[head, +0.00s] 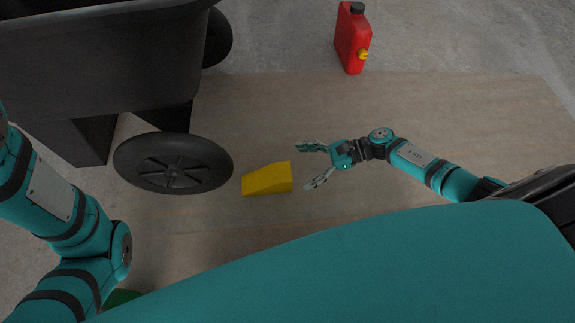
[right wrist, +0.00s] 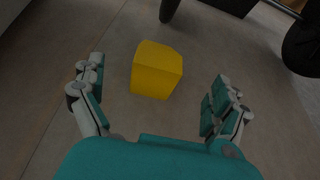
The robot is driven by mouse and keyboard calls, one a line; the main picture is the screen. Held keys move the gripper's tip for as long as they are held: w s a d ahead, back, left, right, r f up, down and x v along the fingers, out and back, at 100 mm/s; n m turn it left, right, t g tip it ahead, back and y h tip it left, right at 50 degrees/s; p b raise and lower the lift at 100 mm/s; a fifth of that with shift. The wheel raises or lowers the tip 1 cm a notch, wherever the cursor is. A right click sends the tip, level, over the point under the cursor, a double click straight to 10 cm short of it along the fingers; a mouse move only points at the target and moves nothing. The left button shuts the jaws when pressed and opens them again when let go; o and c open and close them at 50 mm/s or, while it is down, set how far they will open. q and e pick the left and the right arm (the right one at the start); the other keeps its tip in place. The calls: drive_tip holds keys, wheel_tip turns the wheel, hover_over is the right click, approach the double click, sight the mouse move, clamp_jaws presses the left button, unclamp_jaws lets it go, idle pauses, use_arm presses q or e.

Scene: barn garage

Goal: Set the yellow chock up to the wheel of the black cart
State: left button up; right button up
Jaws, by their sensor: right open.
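The yellow chock (head: 267,179) lies on the wooden floor panel just right of the near wheel (head: 174,163) of the black cart (head: 100,55), with a small gap between them. Its low sloped end faces the wheel. My right gripper (head: 308,166) is open and empty, a little right of the chock's tall end and apart from it. In the right wrist view the chock (right wrist: 157,70) sits ahead, between and beyond the spread fingers (right wrist: 160,92). My left arm shows at the left edge of the head view, but its gripper is out of view.
A red fuel can (head: 352,38) stands at the back, right of the cart. The cart's far wheel (head: 217,40) and a support leg (head: 78,141) are at the left. The panel (head: 470,110) is clear around the chock and to the right.

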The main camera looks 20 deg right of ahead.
drive_tip(key=shift+v, duration=1.5)
drive_tip(key=shift+a+p, duration=0.1)
drive_tip(key=shift+p, duration=0.2)
